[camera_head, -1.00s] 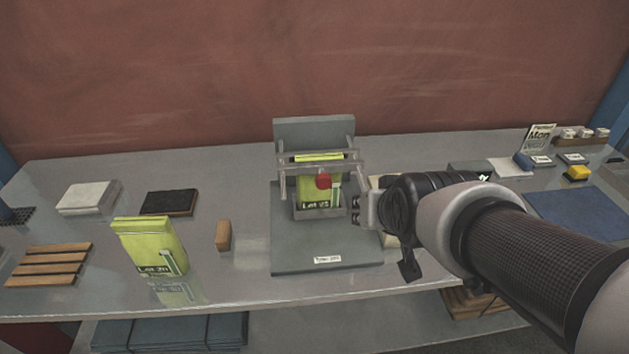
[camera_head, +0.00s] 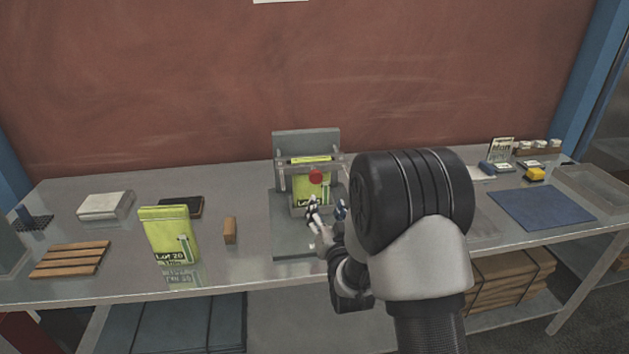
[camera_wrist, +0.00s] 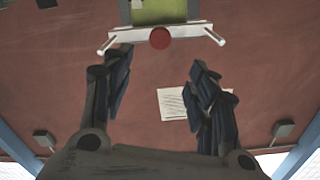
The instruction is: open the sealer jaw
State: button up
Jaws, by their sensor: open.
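The sealer (camera_head: 305,145) stands at the middle back of the bench on a grey base plate. Its jaw bar (camera_head: 287,163) lies across the upper part of a green lot bag (camera_head: 306,189) standing in it. A red round knob (camera_head: 316,177) sits at the front of the bar. In the wrist view the knob (camera_wrist: 159,38) and white bar (camera_wrist: 118,36) are at the top, beyond the fingertips, with the green bag (camera_wrist: 158,10) behind. My gripper (camera_head: 326,211) is open and empty, in front of and below the knob. My arm hides the sealer's right side.
A second green bag (camera_head: 168,235) stands at the left front, beside a small wooden block (camera_head: 230,230). A blue mat (camera_head: 541,207) lies at the right.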

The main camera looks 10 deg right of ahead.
aim_at(317, 178)
jog(key=w+b, duration=0.2)
jog(key=w, duration=1.4)
jog(key=shift+c, duration=0.2)
grip_shut()
